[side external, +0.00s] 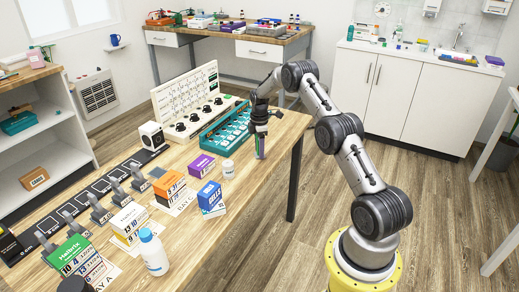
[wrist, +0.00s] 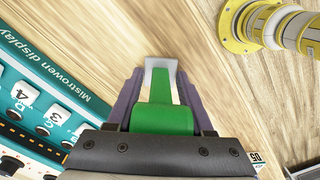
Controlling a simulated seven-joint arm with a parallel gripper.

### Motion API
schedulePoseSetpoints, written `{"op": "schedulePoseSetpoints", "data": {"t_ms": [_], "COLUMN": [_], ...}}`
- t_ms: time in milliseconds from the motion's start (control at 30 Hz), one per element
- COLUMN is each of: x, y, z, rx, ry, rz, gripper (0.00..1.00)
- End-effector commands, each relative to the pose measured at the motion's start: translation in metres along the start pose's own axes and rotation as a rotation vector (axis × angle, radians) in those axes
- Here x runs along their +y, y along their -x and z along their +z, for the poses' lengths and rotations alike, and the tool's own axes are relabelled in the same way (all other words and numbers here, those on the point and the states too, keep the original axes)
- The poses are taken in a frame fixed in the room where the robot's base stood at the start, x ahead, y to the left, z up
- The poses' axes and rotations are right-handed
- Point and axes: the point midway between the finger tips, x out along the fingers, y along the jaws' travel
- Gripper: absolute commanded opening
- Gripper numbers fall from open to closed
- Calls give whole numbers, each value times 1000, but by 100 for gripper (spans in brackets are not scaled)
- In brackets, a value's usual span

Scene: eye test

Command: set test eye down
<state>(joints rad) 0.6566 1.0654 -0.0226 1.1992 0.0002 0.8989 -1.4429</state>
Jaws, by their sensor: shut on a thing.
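My gripper (side external: 260,150) is over the right part of the wooden table, right of the teal display tray (side external: 205,145). In the wrist view my gripper's purple fingers (wrist: 160,80) are shut on a green thing (wrist: 163,118) with a pale flat end (wrist: 160,68). I cannot tell whether this is the test eye, or whether its lower end touches the table. The teal tray, lettered "Mistrowen display" (wrist: 22,50), shows at the left of the wrist view with numbered white pieces in it.
A cream panel with black knobs (side external: 190,95) stands behind the tray. A purple box (side external: 201,165), a white cup (side external: 228,168) and a blue box (side external: 210,194) stand to the left and front. Bare wood (side external: 262,190) lies in front of my gripper.

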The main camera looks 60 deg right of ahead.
Motion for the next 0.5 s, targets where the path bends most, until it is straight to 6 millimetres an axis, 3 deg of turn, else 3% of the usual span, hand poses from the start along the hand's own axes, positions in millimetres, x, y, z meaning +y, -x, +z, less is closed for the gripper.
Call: {"op": "schedulePoseSetpoints", "data": {"t_ms": [233,267,400,500], "x": [0,0,0,0], "y": [-2,-3,-3,-3], "z": [0,0,0,0], "rx": [0,0,0,0], "ry": [0,0,0,0], "rz": [0,-1,-1,0], "gripper": [0,55,81,82]}}
